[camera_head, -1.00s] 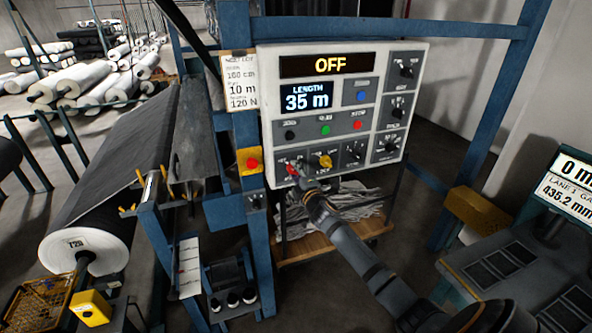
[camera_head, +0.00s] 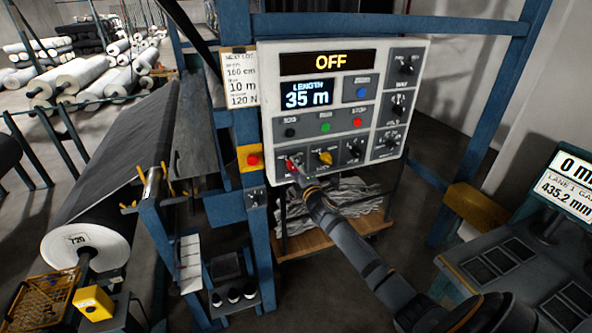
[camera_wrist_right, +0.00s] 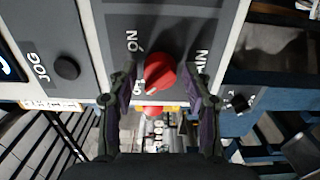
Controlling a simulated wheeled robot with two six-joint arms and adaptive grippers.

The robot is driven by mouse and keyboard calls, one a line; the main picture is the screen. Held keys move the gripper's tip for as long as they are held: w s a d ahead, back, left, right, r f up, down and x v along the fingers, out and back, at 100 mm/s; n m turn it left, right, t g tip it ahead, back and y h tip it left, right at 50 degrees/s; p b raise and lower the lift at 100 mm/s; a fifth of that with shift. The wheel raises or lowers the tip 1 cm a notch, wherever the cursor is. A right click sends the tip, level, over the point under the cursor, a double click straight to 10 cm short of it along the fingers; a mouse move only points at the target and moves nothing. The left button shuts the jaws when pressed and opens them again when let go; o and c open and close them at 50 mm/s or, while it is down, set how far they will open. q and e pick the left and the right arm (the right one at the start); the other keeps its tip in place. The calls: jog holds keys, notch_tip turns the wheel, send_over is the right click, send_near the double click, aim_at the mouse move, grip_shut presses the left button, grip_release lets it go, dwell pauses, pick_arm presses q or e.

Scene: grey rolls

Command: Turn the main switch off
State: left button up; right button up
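The main switch is a red rotary knob (camera_head: 291,164) at the lower left of the control panel (camera_head: 433,60). The right wrist view shows the knob (camera_wrist_right: 158,76) close up, its white mark pointing to the lower left, towards a partly hidden label. My right gripper (camera_head: 299,172) is at the knob. In the wrist view its two fingers (camera_wrist_right: 161,84) stand apart on either side of the knob, with small gaps visible; contact is not clear. The panel's top display (camera_head: 331,64) reads OFF. My left gripper is not in view.
A yellow knob (camera_head: 325,158) sits right of the red one. Black, green and red buttons (camera_head: 325,127) are above. A yellow box with a red button (camera_head: 252,160) is on the blue post to the left. A large dark roll (camera_head: 105,170) lies further left.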

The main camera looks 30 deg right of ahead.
jog(key=shift+o, duration=0.3)
jog(key=shift+s+a+f, duration=0.1)
jog(key=shift+s, duration=0.3)
jog(key=v, duration=1.1)
jog(key=shift+s, duration=0.1)
